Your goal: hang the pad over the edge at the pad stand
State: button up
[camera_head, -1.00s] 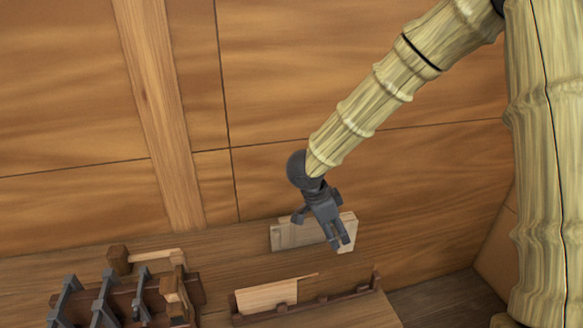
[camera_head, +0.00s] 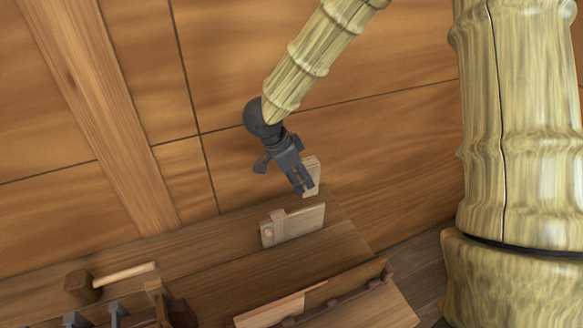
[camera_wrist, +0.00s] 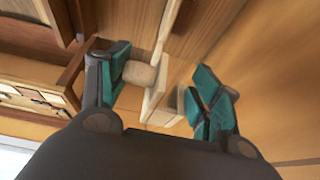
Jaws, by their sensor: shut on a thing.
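My gripper (camera_head: 300,189) is shut on the pad (camera_head: 313,172), a pale wooden piece that shows beside and behind the fingers. My gripper holds it above the bench, against the backdrop of the panelled wall. Below it and a little left, the pad stand (camera_head: 300,222) is a pale upright board with a small block on its top edge; there is a gap between it and the pad. In the wrist view the pale pieces (camera_wrist: 155,105) lie between the teal-lined fingers (camera_wrist: 160,88); how much of them is the pad I cannot tell.
A long dark rack (camera_head: 345,285) with a pale board (camera_head: 268,312) stands at the bench's front. A mallet (camera_head: 85,286) and clamps (camera_head: 118,312) are at lower left. The bench (camera_head: 225,262) between them is partly bare. The panelled wall (camera_head: 400,140) rises close behind.

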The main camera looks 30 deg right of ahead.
jog(key=shift+s+f, duration=0.15)
jog(key=shift+s, duration=0.35)
jog(key=shift+s+d+f, duration=0.1)
jog(key=shift+s+f, duration=0.1)
jog(key=shift+f, duration=0.05)
notch_tip(320, 180, down, 17)
jog(key=w+b, duration=0.1)
jog(key=b, duration=1.1)
jog(key=shift+w+f+b, duration=0.15)
jog(key=shift+f+b, duration=0.05)
jog(key=shift+b, duration=0.2)
jog(key=shift+f, duration=0.15)
